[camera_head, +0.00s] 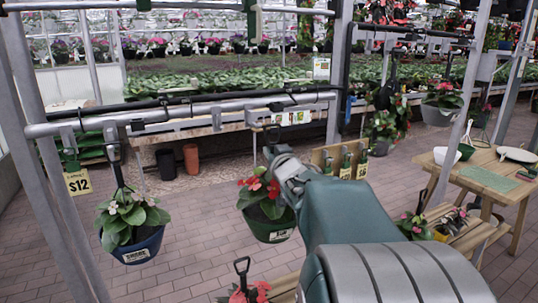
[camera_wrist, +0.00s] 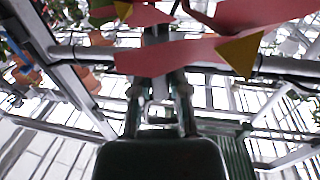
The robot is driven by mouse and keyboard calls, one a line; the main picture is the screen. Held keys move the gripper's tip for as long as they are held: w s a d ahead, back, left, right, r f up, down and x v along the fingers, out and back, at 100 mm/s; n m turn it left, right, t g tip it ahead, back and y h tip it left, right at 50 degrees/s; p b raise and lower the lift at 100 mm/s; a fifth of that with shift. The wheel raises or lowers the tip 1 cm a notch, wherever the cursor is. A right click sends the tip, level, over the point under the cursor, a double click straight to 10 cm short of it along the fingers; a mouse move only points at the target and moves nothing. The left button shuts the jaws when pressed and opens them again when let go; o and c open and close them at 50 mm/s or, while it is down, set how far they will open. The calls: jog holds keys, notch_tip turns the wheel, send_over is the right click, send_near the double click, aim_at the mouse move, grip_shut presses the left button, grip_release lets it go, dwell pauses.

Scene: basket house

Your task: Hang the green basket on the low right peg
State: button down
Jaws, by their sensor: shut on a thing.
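The green basket (camera_head: 270,230), with red flowers and a white label, hangs in the air in the middle of the head view. My gripper (camera_head: 276,152) is above it, shut on its hanger; the grip itself is small and partly hidden by my arm. The low rail (camera_head: 210,108) crosses behind. A peg (camera_head: 273,133) on its right part is just above my gripper; I cannot tell whether the hanger touches it. In the wrist view my gripper's fingers (camera_wrist: 160,95) point at large red petals (camera_wrist: 170,57), which cover part of the hanger.
A blue basket (camera_head: 137,243) hangs from the rail's left part, near a $12 sign (camera_head: 78,182). A wooden crate (camera_head: 340,160) with bottles stands behind my arm. A wooden table (camera_head: 490,178) is at the right. The brick floor (camera_head: 200,245) between the baskets is clear.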

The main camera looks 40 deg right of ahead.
jog(key=shift+w+a+x, duration=0.1)
jog(key=shift+a+x, duration=0.05)
jog(key=shift+x, duration=0.7)
jog(key=shift+w+a+x, duration=0.1)
jog(key=shift+a+x, duration=0.05)
jog(key=shift+x, duration=0.65)
jog(key=shift+a+x, duration=0.2)
jog(key=shift+x, duration=0.65)
jog(key=shift+w+r, duration=0.1)
jog(key=shift+r, duration=0.1)
jog(key=shift+a+x, duration=0.15)
jog(key=shift+x, duration=0.65)
jog(key=shift+a+x, duration=0.15)
jog(key=shift+x, duration=0.65)
jog(key=shift+w, duration=0.2)
jog(key=shift+w+d, duration=0.15)
jog(key=shift+w, duration=0.5)
jog(key=shift+f, duration=0.2)
